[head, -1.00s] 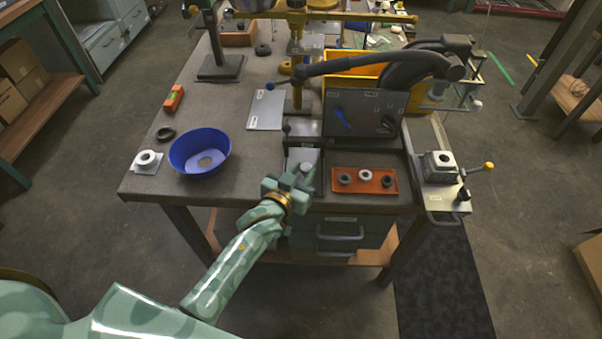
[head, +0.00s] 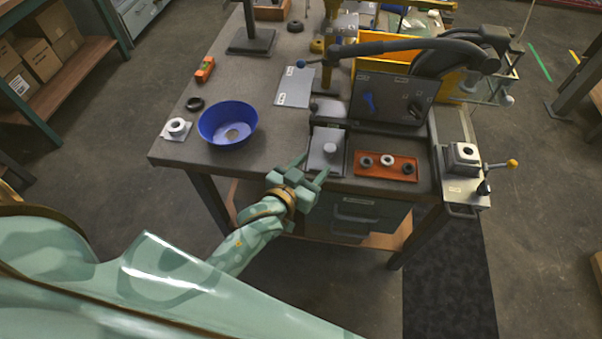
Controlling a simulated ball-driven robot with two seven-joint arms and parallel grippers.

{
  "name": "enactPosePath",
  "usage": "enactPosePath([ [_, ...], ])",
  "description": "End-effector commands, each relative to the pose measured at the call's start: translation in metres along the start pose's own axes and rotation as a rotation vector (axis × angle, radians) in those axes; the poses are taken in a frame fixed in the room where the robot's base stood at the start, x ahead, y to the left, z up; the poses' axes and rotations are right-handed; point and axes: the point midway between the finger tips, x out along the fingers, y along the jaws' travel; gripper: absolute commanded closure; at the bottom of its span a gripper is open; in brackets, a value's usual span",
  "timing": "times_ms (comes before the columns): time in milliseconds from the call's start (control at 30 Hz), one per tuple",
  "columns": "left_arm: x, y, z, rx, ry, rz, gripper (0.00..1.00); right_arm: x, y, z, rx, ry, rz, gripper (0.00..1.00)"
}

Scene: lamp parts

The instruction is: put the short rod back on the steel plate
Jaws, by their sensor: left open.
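A small grey steel plate (head: 322,164) lies at the front edge of the bench, left of the orange tray. A short light-grey rod (head: 330,148) stands on it, seen mostly from its round top; I take this to be the short rod. My left gripper (head: 312,168) is open and empty, at the bench's front edge. Its fingers are spread just below and left of the rod, with a visible gap to it. My right gripper is not in view.
An orange tray (head: 386,175) with small rings is right of the plate. A blue bowl (head: 228,113) and a white ring part (head: 176,129) are to the left. Bench top between bowl and plate is clear.

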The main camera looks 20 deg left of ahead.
Motion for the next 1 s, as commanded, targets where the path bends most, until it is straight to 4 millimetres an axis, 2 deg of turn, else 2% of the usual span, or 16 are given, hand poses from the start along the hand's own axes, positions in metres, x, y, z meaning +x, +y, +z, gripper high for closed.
enactPosePath([
  [33,-0.013,0.0,-0.001,0.0,-0.002,0.0,0.5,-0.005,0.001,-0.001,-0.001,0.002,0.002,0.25],
  [100,-0.027,0.0,-0.002,0.001,-0.002,0.0,0.5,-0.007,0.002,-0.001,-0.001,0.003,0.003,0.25],
  [233,-0.044,0.0,0.0,0.0,-0.002,0.0,0.5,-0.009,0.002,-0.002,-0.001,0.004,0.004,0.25],
  [367,-0.051,0.0,0.0,0.0,0.0,0.0,0.5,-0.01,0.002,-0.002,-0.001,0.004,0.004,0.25],
  [567,-0.051,0.0,0.002,0.001,-0.002,0.0,0.5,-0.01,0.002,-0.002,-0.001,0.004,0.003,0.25],
  [633,-0.052,0.001,0.014,0.004,-0.029,0.002,0.5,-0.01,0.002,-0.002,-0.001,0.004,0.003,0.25],
  [667,-0.052,0.001,0.025,0.007,-0.054,0.004,0.5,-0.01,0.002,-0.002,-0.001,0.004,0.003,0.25],
  [733,-0.056,0.003,0.067,0.019,-0.147,0.011,0.5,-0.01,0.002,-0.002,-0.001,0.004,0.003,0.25],
  [767,-0.06,0.003,0.092,0.024,-0.203,0.015,0.5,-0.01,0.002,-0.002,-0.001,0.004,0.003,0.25],
  [833,-0.078,0.004,0.161,0.045,-0.36,0.028,0.5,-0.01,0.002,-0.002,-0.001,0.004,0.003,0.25],
  [867,-0.09,0.004,0.193,0.053,-0.436,0.035,0.5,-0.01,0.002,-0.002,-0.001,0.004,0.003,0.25],
  [900,-0.111,0.004,0.235,0.068,-0.539,0.044,0.5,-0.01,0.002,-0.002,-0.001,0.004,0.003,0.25],
  [967,-0.149,0.002,0.293,0.087,-0.693,0.058,0.5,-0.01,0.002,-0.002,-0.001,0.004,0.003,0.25],
  [1000,-0.178,0.0,0.327,0.102,-0.792,0.067,0.5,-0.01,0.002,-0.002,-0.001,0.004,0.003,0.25],
])
